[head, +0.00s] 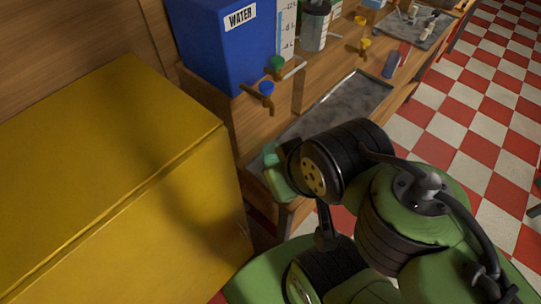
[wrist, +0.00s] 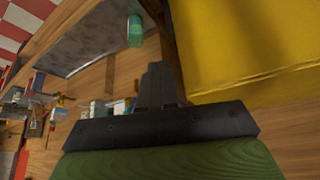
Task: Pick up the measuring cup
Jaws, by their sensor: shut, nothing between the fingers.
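My gripper (wrist: 156,68) is shut and empty. Its dark fingers point toward the bench, below and right of the teal cylinder in the wrist view, apart from it.
A yellow cabinet (head: 110,170) stands close on the left of my arm. A blue water tank (head: 225,50) with taps sits on the wooden bench. A metal tray (head: 345,103), a graduated container (head: 314,28) and several small items lie farther along. Checkered floor (head: 480,120) is clear at right.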

